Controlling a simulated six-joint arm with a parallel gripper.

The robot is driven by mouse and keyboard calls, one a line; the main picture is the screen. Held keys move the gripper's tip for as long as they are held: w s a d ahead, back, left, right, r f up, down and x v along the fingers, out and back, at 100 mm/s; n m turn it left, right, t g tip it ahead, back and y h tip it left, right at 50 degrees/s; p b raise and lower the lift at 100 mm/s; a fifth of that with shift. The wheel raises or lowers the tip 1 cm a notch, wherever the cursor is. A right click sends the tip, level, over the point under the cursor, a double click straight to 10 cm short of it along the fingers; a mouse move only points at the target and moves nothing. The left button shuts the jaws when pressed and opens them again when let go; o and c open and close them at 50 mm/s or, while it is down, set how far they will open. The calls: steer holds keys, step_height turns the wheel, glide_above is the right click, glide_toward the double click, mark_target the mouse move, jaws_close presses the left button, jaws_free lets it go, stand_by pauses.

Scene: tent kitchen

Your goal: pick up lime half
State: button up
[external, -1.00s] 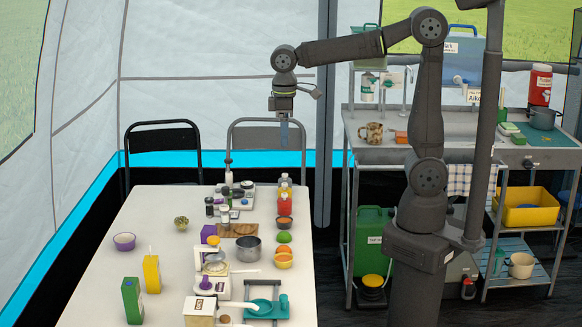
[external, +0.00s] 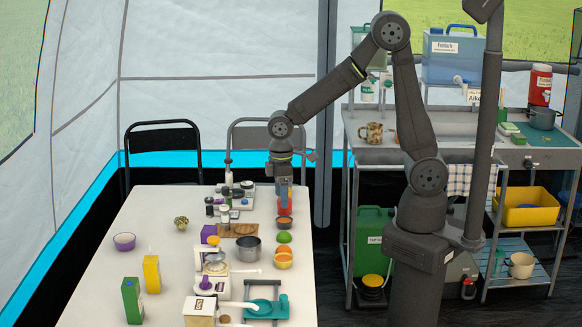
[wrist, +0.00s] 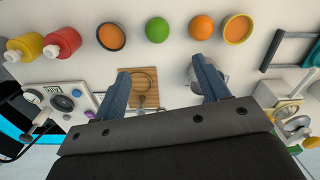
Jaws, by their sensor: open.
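A round green fruit (wrist: 158,29), the only lime-like thing I make out, lies on the white table near the top of the wrist view. It also shows by the table's right edge in the external view (external: 284,237). I cannot tell whether it is a half or whole; no cut face shows. My gripper (wrist: 162,72) is open and empty, its two blue fingers apart. In the external view my gripper (external: 284,207) points down above the red bottle, farther back along the table than the green fruit.
A dark-rimmed bowl (wrist: 111,36) and an orange (wrist: 202,27) flank the green fruit, with an orange bowl (wrist: 237,28) beyond. A wooden board (wrist: 145,90) and a metal pot (external: 248,248) stand near. Red and yellow bottles (wrist: 62,43) are at left.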

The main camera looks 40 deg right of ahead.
glide_above(285, 234)
steer(key=a, duration=0.1)
step_height(285, 234, down, 8)
steer(key=shift+a+r, duration=0.1)
steer(key=shift+r, duration=0.05)
steer(key=f, duration=0.2)
steer(key=d+f, duration=0.1)
steer(key=f, duration=0.1)
steer(key=shift+s, duration=0.1)
steer(key=shift+f, duration=0.6)
steer(key=c, duration=1.1)
